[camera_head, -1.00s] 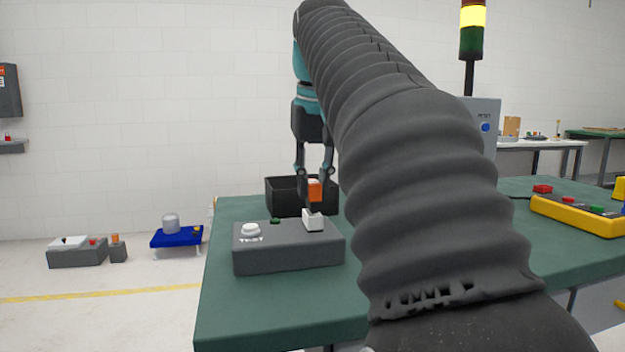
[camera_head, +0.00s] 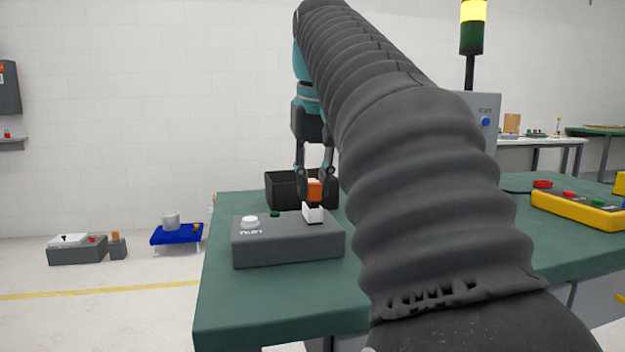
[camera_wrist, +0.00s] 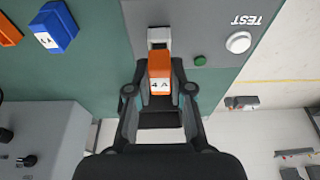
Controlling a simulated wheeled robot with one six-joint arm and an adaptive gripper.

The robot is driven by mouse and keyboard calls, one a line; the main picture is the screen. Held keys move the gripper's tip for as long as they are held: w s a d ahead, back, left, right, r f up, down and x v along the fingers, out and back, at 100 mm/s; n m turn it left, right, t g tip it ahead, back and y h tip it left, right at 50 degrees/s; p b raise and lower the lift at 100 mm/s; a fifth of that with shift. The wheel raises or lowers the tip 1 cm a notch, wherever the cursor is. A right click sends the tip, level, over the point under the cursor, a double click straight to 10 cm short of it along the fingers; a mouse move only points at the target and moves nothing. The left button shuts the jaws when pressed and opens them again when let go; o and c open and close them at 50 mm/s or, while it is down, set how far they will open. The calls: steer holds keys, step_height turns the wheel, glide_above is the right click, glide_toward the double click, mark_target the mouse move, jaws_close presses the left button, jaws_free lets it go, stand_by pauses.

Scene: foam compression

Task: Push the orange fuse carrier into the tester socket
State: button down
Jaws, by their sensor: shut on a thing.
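The orange fuse carrier (camera_head: 315,190) is held upright between the fingertips of my gripper (camera_head: 315,184). In the wrist view the carrier (camera_wrist: 159,64) shows a white "4 A" label, with a finger of my gripper (camera_wrist: 158,88) on each side. The white socket (camera_head: 314,216) stands on top of the grey tester box (camera_head: 288,248), directly below the carrier. A short dark part shows between the orange body and the socket. The socket also shows in the wrist view (camera_wrist: 158,34). I cannot tell how deep the carrier's lower end sits in it.
The tester box has a white TEST button (camera_head: 250,222) and a green light (camera_head: 275,214). A black bin (camera_head: 284,190) stands behind it on the green table (camera_head: 265,305). A blue carrier (camera_wrist: 54,27) lies beside the box. My arm hides the middle of the table.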

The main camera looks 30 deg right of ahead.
mark_target(311, 180)
steer(key=shift+f+b, duration=0.4)
steer(key=shift+f, duration=0.25)
steer(key=c, duration=1)
jaws_free()
steer(key=shift+o, duration=0.2)
steer(key=shift+r, duration=0.1)
steer(key=shift+w+p+v, duration=0.25)
steer(key=shift+p+v, duration=0.75)
steer(key=shift+p, duration=0.3)
steer(key=shift+w+p+v, duration=0.2)
steer(key=shift+v, duration=0.75)
steer(key=shift+w+p+v, duration=0.2)
steer(key=shift+v, duration=0.7)
steer(key=shift+d+r, duration=0.2)
